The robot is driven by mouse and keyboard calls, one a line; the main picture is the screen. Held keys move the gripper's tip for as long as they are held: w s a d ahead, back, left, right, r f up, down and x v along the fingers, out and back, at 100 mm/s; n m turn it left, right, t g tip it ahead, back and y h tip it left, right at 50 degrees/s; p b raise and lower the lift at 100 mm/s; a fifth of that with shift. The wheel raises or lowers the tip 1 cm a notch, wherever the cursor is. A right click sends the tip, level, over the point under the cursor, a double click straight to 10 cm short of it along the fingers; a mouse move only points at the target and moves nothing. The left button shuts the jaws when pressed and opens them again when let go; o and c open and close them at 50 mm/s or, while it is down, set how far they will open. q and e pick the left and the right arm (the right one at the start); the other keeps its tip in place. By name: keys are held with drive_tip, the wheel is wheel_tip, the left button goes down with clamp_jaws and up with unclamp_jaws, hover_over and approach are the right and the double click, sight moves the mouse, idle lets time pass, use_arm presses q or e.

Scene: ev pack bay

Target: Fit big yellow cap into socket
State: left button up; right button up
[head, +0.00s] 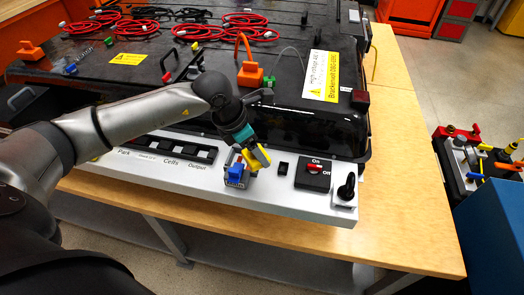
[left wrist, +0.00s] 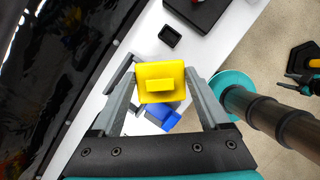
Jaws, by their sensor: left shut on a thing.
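The big yellow cap (head: 259,158) is between the fingers of my left gripper (head: 252,153), above the front panel. In the left wrist view, the cap (left wrist: 160,72) shows as a square yellow plate with a raised grip block, and the left gripper (left wrist: 162,84) is shut on its sides. A blue connector (head: 236,172) is at the panel just below the cap; its blue part (left wrist: 166,118) is partly hidden behind the cap in the wrist view. I cannot tell whether the cap touches it. My right gripper is not in view.
The light grey front panel (head: 280,196) carries a small black socket (head: 283,168), a red On/Off switch (head: 313,172) and a black knob (head: 346,187). An orange handle (head: 250,72) stands behind on the black pack. The wooden table edge (head: 400,220) is clear.

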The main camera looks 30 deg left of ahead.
sight(243, 153)
use_arm(q)
drive_tip(key=a+n, duration=0.1)
drive_tip(key=n, duration=0.1)
drive_tip(key=w+a+n+y+p, duration=0.1)
drive_tip(key=n, duration=0.1)
drive_tip(key=a+r+n+y+p, duration=0.1)
drive_tip(key=shift+w+r+n+t, duration=0.1)
drive_tip(key=shift+w+n+t, duration=0.1)
drive_tip(key=shift+n+t, duration=0.2)
drive_tip(key=shift+w+a+f+n+y+b, duration=0.1)
drive_tip(key=shift+a+f+n+y+b, duration=0.3)
drive_tip(key=shift+f+n, duration=0.35)
drive_tip(key=shift+w+a+f+n+y+b, duration=0.2)
drive_tip(key=shift+f+n+b, duration=0.3)
drive_tip(key=shift+f, duration=0.4)
drive_tip(key=shift+w+a+f+n+y+b, duration=0.1)
drive_tip(key=shift+a+f+n+y+b, duration=0.1)
drive_tip(key=shift+a+f+n+b, duration=0.4)
drive_tip(key=shift+d+f, duration=0.2)
drive_tip(key=shift+d, duration=0.05)
drive_tip(key=shift+f+b, duration=1)
drive_tip(key=shift+b, duration=0.1)
drive_tip(key=shift+s+f, duration=0.15)
